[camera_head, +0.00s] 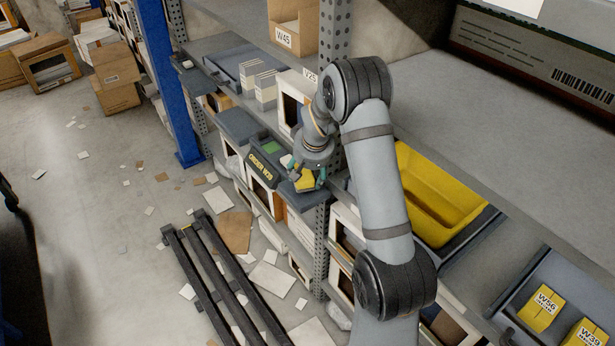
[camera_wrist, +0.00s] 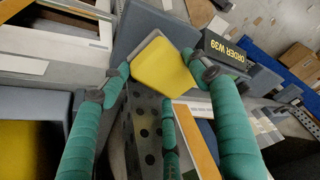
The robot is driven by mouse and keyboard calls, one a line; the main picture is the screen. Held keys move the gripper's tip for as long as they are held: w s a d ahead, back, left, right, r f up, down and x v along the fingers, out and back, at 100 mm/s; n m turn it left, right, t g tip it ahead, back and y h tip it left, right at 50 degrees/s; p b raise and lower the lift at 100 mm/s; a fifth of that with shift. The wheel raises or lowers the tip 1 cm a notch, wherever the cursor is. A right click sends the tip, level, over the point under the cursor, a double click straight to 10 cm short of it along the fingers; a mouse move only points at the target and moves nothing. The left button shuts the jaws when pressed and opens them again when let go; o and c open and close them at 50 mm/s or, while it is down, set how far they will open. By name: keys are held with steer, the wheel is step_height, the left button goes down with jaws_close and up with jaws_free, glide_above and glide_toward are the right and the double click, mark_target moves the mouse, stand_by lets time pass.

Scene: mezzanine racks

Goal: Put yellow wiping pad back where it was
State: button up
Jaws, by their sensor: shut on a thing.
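The yellow wiping pad (camera_wrist: 160,66) is a yellow block with a pale edge, tilted between the fingertips in the wrist view. My gripper (camera_wrist: 158,76) has green fingers and is shut on the pad. In the head view the pad (camera_head: 305,181) shows small under my gripper (camera_head: 304,176), beside the perforated rack post and in front of the shelves. The gripper and wrist hide part of it. I cannot tell whether the pad touches anything below it.
A dark box marked ORDER W39 (camera_head: 266,164) stands just left of my gripper. A yellow tray (camera_head: 437,190) sits on the shelf at right. The perforated post (camera_wrist: 146,130) is close below the pad. Dark rails (camera_head: 228,285) lie on the floor.

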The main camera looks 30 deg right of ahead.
steer(key=shift+f, duration=1.2)
steer(key=shift+f, duration=0.1)
steer(key=shift+f, duration=0.15)
steer(key=o, duration=1.2)
steer(key=shift+o, duration=0.2)
steer(key=shift+r, duration=0.45)
steer(key=v, duration=1.1)
steer(key=shift+s+r, duration=0.25)
steer(key=shift+a, duration=0.1)
